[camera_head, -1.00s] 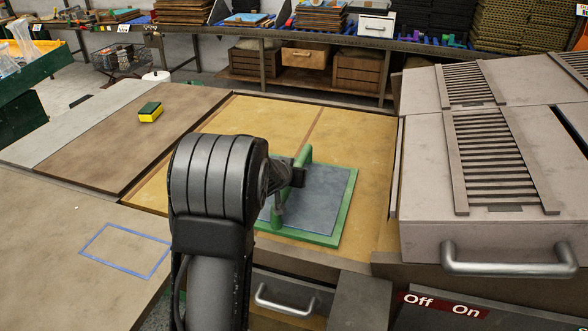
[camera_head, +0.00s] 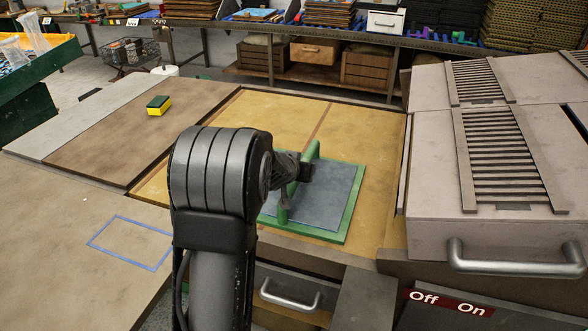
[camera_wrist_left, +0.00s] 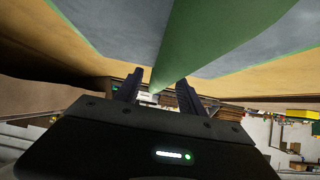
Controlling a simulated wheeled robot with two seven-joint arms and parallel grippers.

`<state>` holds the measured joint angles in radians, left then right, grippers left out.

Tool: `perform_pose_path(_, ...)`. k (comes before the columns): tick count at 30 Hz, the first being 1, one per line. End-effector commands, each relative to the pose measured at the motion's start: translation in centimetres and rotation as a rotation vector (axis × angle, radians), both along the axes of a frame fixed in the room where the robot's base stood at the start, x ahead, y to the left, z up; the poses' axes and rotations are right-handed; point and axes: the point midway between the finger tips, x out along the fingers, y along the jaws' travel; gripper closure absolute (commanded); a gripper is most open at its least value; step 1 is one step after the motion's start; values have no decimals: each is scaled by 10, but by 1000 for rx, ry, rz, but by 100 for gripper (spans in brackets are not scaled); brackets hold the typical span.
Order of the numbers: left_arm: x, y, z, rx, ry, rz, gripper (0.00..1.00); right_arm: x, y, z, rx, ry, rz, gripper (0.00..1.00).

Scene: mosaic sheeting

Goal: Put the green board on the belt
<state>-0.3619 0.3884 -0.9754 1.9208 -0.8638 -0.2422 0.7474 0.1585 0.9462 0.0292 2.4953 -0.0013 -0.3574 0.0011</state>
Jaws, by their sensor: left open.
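The green board (camera_head: 348,212) has a green rim, a blue-grey face and a raised green handle bar (camera_head: 311,153). It lies flat on a yellow-tan surface (camera_head: 262,117) in the middle of the head view. My left gripper (camera_head: 303,174) is at the handle, above the board. In the left wrist view its two dark fingers (camera_wrist_left: 158,88) are apart, with the green handle (camera_wrist_left: 205,40) running between them. I cannot tell whether they touch it. My arm hides the board's left part. I cannot tell which surface is the belt. My right gripper is not seen.
A yellow-green sponge (camera_head: 159,106) sits on the brown panel at left. A blue rectangle outline (camera_head: 130,242) marks the near-left panel. A grey slatted housing with a handle (camera_head: 515,262) stands at right. Shelving with crates (camera_head: 368,69) is behind. The yellow-tan surface beyond the board is clear.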

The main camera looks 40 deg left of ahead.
Motion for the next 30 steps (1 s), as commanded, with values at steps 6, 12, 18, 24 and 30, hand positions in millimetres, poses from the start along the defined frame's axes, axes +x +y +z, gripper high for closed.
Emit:
perform_pose_path(6,-20,-10,15,-7,-3,-4,53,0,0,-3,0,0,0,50)
perform_pose_path(12,-39,-17,31,-5,-4,-4,53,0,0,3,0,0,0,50)
perform_pose_path(18,-62,-24,51,-5,1,-5,53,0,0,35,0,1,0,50)
perform_pose_path(24,-80,-29,62,-5,4,-3,53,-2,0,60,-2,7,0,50)
perform_pose_path(30,-88,-31,63,-2,2,-2,53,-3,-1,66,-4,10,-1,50)
